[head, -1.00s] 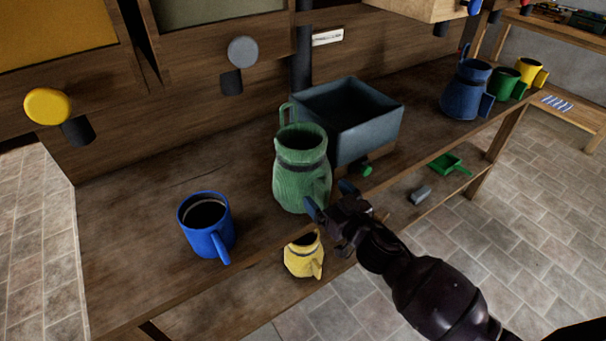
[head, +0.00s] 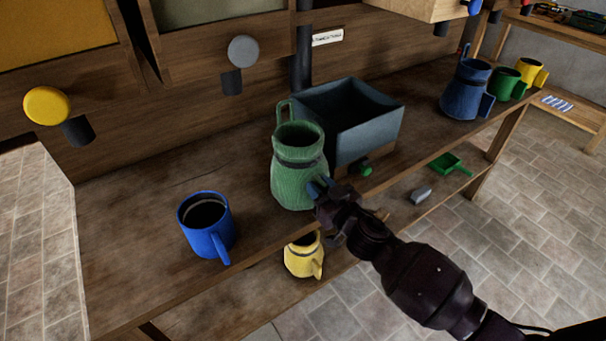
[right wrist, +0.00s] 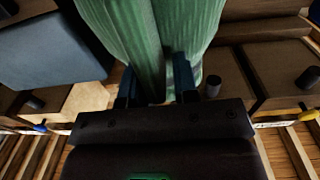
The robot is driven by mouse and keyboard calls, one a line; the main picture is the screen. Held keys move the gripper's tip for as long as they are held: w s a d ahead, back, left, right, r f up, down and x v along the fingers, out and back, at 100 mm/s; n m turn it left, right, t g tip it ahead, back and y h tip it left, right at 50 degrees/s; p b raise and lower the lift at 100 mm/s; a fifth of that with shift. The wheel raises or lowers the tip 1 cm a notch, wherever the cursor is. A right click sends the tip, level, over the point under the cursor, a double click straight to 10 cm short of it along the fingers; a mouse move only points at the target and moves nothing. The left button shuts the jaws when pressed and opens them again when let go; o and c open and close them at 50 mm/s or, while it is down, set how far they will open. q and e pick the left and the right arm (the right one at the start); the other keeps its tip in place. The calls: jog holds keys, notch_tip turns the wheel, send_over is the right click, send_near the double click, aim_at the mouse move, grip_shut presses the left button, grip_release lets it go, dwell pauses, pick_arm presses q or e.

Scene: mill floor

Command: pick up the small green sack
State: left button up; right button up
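The small green sack (head: 298,182) looks like a ribbed green jug with a dark band near its neck and an open top. It stands upright on the wooden bench, beside the grey bin. My right gripper (head: 319,188) is at its lower right side, where a handle-like part sticks out. The fingers look drawn together on that part, which they mostly hide. In the right wrist view the sack's green side (right wrist: 150,40) fills the top middle, with the fingers (right wrist: 158,85) on either side of a green part. My left gripper is not in view.
A grey-blue bin (head: 370,135) stands close behind the sack. A blue mug (head: 207,228) is to its left, with clear bench between. A yellow jug (head: 302,259) and a green scoop (head: 447,163) are on a lower shelf. A blue jug (head: 466,92) is at far right.

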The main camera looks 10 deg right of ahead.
grip_shut()
jog(key=shift+r, duration=0.1)
